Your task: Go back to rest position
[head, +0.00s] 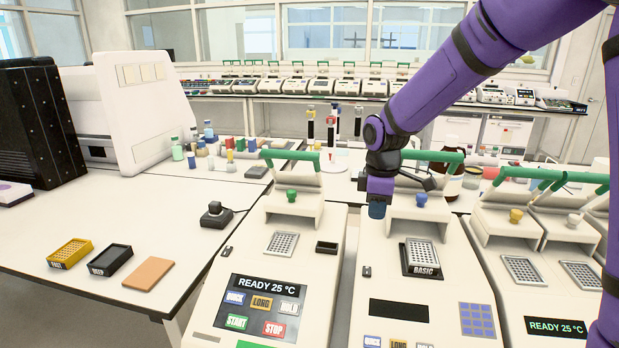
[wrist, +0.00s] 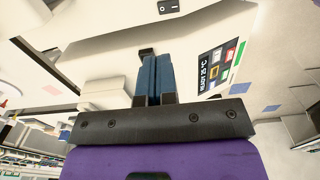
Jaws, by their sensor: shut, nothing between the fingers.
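My purple arm reaches in from the upper right in the head view. My gripper (head: 377,208) hangs above the gap between two thermal cyclers, left of the blue knob. In the wrist view the blue fingers of my gripper (wrist: 154,80) lie together with nothing between them. The left cycler (head: 268,268) has a green knob and its screen reads READY 25 °C.
More cyclers (head: 530,245) stand at the right. The left bench holds a yellow rack (head: 70,253), a black rack (head: 110,261), a brown block (head: 148,273) and a small black device (head: 216,215). Bottles (head: 178,150) and a white machine (head: 115,115) stand behind. The bench's front middle is clear.

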